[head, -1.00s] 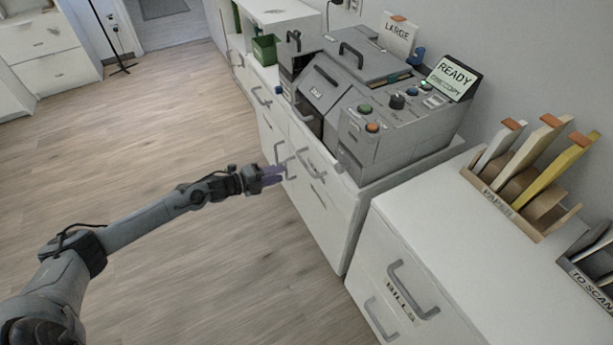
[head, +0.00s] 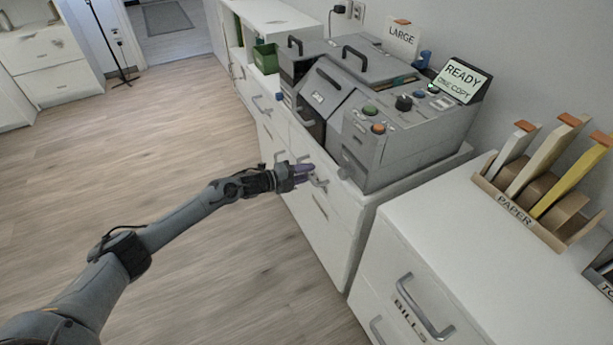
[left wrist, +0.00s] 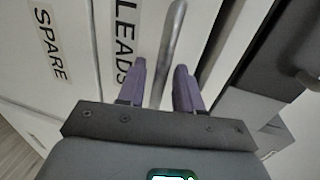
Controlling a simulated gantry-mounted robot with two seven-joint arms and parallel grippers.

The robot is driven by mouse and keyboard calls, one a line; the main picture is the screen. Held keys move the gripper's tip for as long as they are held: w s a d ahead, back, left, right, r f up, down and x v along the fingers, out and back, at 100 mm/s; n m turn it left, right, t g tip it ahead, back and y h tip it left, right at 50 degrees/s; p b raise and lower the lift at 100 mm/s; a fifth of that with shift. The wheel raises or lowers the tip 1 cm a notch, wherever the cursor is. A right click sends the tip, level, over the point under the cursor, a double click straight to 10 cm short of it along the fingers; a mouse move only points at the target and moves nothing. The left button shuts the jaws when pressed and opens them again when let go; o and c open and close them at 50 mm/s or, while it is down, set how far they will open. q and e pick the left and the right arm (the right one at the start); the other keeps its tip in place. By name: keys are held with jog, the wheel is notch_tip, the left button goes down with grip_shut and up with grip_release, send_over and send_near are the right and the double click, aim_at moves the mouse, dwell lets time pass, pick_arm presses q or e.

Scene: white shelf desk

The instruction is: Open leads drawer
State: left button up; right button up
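The leads drawer (left wrist: 108,62) has a white front with a "LEADS" label (left wrist: 124,42) and a grey bar handle (left wrist: 172,48) in the left wrist view. Its front looks closed. My left gripper (left wrist: 160,82) is open, with its two purple fingers apart on either side of the handle's line. Whether either finger touches the bar cannot be told. In the head view the left gripper (head: 305,172) is at a grey handle (head: 320,181) on the white cabinet below the grey machine. My right gripper is not in view.
A drawer labelled "SPARE" (left wrist: 50,47) is beside it. The grey copy machine (head: 375,120) stands on the cabinet above. A separate cabinet with a "BILLS" drawer (head: 405,308) and a paper rack (head: 530,212) is at right. The wooden floor (head: 140,150) at left is clear.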

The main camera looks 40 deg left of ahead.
pick_arm(q)
jog(key=shift+w+d, duration=0.15)
jog(key=shift+w, duration=0.1)
jog(key=shift+c, duration=0.2)
grip_shut()
